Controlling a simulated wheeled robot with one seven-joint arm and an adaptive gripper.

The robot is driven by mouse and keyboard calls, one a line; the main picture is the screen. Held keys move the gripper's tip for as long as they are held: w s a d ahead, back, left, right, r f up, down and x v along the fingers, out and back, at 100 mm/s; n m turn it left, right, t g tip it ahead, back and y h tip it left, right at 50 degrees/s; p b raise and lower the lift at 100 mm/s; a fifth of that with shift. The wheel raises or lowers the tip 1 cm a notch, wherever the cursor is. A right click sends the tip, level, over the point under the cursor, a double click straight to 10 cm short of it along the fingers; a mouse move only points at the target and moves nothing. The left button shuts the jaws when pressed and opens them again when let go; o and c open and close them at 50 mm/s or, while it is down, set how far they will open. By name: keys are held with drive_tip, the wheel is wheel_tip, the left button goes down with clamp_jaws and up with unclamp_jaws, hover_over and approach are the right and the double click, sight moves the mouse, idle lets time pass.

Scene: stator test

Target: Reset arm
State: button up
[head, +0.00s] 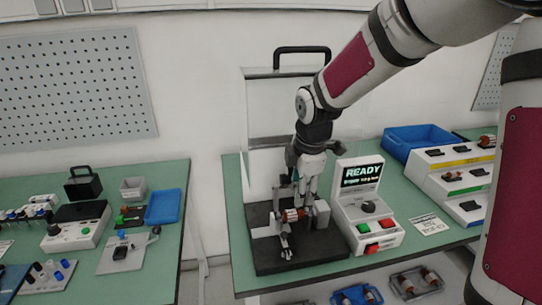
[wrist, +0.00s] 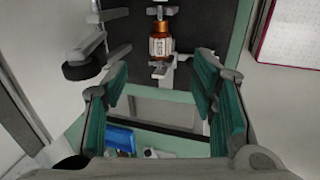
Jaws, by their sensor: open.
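My gripper (wrist: 160,105) is open, its two green-padded fingers spread apart with nothing between them in the wrist view. In the head view my arm reaches down from the upper right, and the gripper hangs over the black test fixture (head: 322,248). A copper-wound stator part (wrist: 161,45) sits in the fixture, beyond the fingertips in the wrist view. I cannot tell the exact gap between gripper and part.
A tester (head: 371,215) with a lit READY screen and red and green buttons stands right of the fixture. A raised clear guard with a black handle (head: 302,50) is behind. A blue bin (head: 420,140) and stepped racks (head: 455,175) are farther right. Another bench (head: 140,250) is at left.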

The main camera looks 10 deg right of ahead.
drive_tip(key=s+r+m, duration=0.4)
drive_tip(key=s+m, duration=0.2)
drive_tip(key=s, duration=0.3)
drive_tip(key=s+r+m, duration=0.3)
drive_tip(key=s+m, duration=0.3)
drive_tip(key=s, duration=0.4)
drive_tip(key=s+r+m+t, duration=0.1)
drive_tip(key=s+r+m, duration=0.3)
drive_tip(key=s, duration=0.5)
drive_tip(key=shift+s+r+m+p, duration=0.3)
drive_tip(key=shift+m+p, duration=0.05)
drive_tip(key=shift+m, duration=0.65)
